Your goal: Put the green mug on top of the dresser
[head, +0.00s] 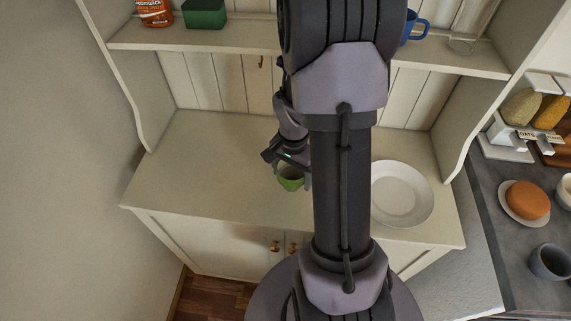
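The green mug (291,181) is upright at the dresser's worktop, just left of my arm; whether it touches the surface is unclear. The cream dresser (190,175) has a worktop, a plank back and a shelf above; its very top is out of view. My gripper (289,167) is right at the mug, with dark finger parts above it and along its right side. My arm hides part of the gripper, and I cannot tell whether the fingers grip the mug.
A white plate (402,194) lies on the worktop at right. The shelf (190,39) holds an orange-brown jar (155,12), a green container (205,13), a blue mug (415,28) and a glass (462,43). The worktop's left part is clear. A grey counter (515,240) adjoins at right.

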